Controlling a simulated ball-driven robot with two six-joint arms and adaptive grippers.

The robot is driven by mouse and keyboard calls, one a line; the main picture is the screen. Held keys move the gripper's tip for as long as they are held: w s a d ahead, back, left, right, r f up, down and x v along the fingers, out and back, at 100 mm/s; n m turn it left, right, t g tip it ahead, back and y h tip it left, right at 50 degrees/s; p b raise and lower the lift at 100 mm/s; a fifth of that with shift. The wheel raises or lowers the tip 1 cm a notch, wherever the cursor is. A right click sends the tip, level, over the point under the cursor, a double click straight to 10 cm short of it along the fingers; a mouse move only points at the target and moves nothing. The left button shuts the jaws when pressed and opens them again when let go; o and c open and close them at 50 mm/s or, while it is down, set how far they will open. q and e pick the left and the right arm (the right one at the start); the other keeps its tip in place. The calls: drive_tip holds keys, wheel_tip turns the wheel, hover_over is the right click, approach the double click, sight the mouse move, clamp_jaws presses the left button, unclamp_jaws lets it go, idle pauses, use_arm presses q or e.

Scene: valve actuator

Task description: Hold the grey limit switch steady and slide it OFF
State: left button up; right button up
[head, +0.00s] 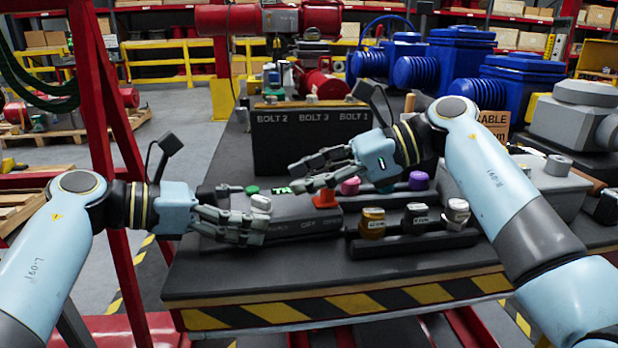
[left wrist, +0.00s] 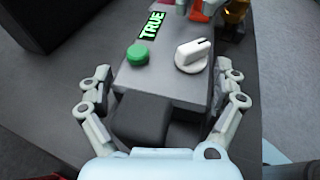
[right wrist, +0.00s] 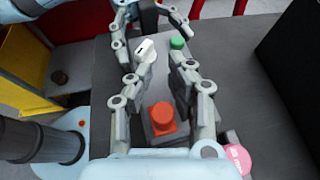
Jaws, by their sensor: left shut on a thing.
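The grey limit switch (head: 300,225) is a long box on the table, its front lettering partly covered. On top are a white knob (left wrist: 194,56), a green button (left wrist: 138,54), a green TRUE display (left wrist: 152,25) and an orange-red slider (head: 325,197). My left gripper (head: 258,222) is shut on the switch's left end, fingers along both long sides in the left wrist view (left wrist: 162,75). My right gripper (head: 308,178) is open above the switch, near the slider. In the right wrist view the slider (right wrist: 162,118) lies between its spread fingers, with no clear contact.
A second dark block (head: 415,242) with several coloured knobs stands in front on the right. A pink knob (head: 350,186) and a purple knob (head: 418,181) are behind it. A dark bolt box (head: 310,140) stands behind. The table's striped front edge (head: 345,305) is clear.

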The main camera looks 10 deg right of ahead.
drive_tip(key=shift+f, duration=0.1)
clamp_jaws()
drive_tip(key=shift+c, duration=1.3)
unclamp_jaws()
drive_tip(key=o, duration=0.9)
drive_tip(key=shift+g, duration=0.3)
drive_tip(key=v, duration=0.3)
drive_tip(key=r+v, duration=0.1)
drive_tip(key=v, duration=0.5)
drive_tip(key=shift+s+r, duration=0.15)
drive_tip(key=shift+r, duration=0.1)
